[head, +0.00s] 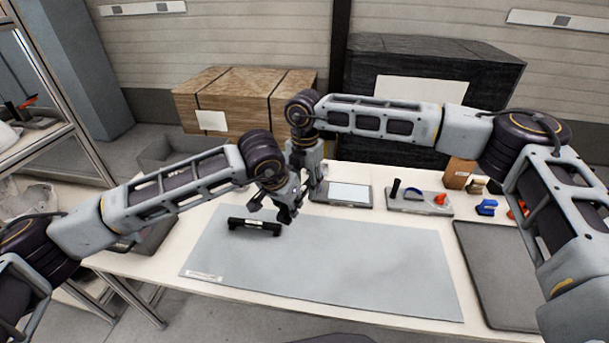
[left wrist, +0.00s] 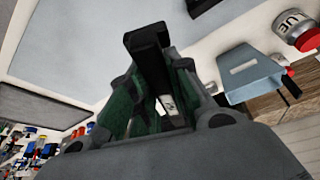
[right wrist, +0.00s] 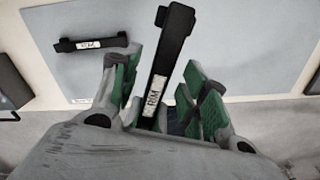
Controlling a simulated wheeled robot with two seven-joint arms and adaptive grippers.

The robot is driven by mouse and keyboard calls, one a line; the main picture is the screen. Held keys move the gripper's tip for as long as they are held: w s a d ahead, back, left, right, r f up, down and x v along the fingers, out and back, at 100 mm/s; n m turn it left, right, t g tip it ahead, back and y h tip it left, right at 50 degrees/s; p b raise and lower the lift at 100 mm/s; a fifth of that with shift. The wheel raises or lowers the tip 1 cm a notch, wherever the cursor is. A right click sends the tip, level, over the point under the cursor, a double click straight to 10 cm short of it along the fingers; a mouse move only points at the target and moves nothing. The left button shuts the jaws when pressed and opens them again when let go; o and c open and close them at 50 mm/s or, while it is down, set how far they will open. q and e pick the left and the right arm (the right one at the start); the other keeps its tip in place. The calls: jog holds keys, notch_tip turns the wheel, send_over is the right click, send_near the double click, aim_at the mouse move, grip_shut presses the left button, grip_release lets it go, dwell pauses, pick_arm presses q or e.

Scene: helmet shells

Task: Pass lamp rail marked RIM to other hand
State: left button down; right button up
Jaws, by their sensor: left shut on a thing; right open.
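A black lamp rail with a white label sits in my left gripper (head: 284,206), which is shut on it above the mat. In the left wrist view the rail (left wrist: 150,68) rises between the green pads. In the right wrist view the same rail (right wrist: 172,50) stands between the fingers of my right gripper (right wrist: 160,92); its label looks like RIM. My right gripper is open around it, with a clear gap on the right side. A second black rail (head: 255,227) lies on the mat, also in the right wrist view (right wrist: 95,43); its small label is hard to read.
The grey mat (head: 350,265) is mostly clear. Behind it are a flat tray (head: 342,203) and a board with small parts (head: 420,208). A blue piece (head: 487,207) and a cardboard box (head: 458,172) stand at right, near a dark panel (head: 495,270). Both arms are close together.

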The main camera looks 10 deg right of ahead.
jog(key=shift+f, duration=0.8)
jog(key=shift+c, duration=0.3)
grip_shut()
pick_arm(q)
jog(key=c, duration=1.3)
grip_release()
jog(key=shift+o, duration=0.2)
jog(key=shift+r, duration=0.1)
jog(key=v, duration=1.1)
jog(key=shift+r, duration=0.4)
